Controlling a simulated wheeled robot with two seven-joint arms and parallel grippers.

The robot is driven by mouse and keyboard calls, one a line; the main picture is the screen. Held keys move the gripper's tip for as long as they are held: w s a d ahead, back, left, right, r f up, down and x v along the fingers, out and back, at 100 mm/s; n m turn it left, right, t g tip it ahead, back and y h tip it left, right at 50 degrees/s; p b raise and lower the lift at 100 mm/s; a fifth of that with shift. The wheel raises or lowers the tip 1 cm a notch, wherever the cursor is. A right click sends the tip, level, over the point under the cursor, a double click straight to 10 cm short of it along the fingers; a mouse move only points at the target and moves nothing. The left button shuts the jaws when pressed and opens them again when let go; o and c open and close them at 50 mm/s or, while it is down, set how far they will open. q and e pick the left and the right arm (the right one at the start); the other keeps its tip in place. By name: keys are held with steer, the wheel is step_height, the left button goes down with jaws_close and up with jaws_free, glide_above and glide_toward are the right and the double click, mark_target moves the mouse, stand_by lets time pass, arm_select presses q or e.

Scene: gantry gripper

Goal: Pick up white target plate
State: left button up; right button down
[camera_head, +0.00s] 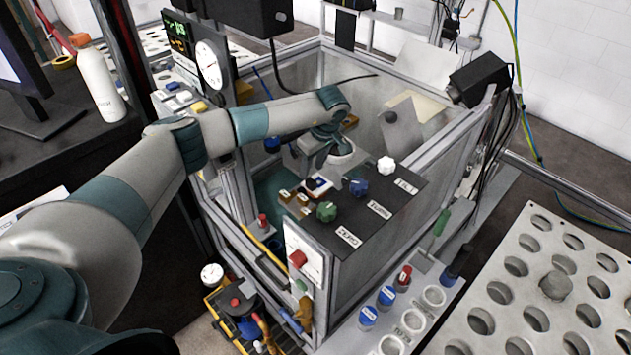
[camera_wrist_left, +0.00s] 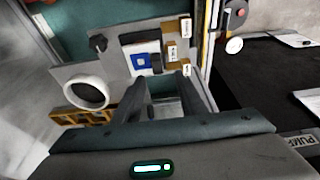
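My left gripper (camera_head: 312,168) reaches down into the framed box from the left. In the left wrist view its two fingers (camera_wrist_left: 168,98) are apart, with a small pale surface visible between them. I cannot tell whether they touch anything. A small white plate with a blue square (camera_wrist_left: 140,62) lies just beyond the fingers on a grey panel (camera_wrist_left: 70,72). It also shows in the head view (camera_head: 318,186), partly hidden by the gripper. I cannot tell for sure whether this is the target plate. My right gripper is not in view.
A white ring (camera_wrist_left: 87,91) and several brown blocks (camera_wrist_left: 172,50) lie near the fingers. The metal-framed box walls (camera_head: 385,225) surround the gripper. A black panel with knobs (camera_head: 375,215) stands close in front. A perforated metal table (camera_head: 545,285) is at right, a white bottle (camera_head: 98,85) at left.

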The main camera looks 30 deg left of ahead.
mark_target(311, 180)
arm_select(q)
steer(key=shift+f, duration=0.1)
stand_by(0.3)
steer(key=shift+w+d+f+p, duration=0.1)
steer(key=shift+f+p, duration=0.75)
steer(key=shift+p, duration=0.2)
steer(key=shift+d+p+x, duration=0.25)
steer(key=shift+p+x, duration=0.3)
steer(key=shift+x, duration=1.3)
steer(key=shift+a+r, duration=0.1)
steer(key=shift+a, duration=0.05)
steer(key=shift+c, duration=0.4)
jaws_close()
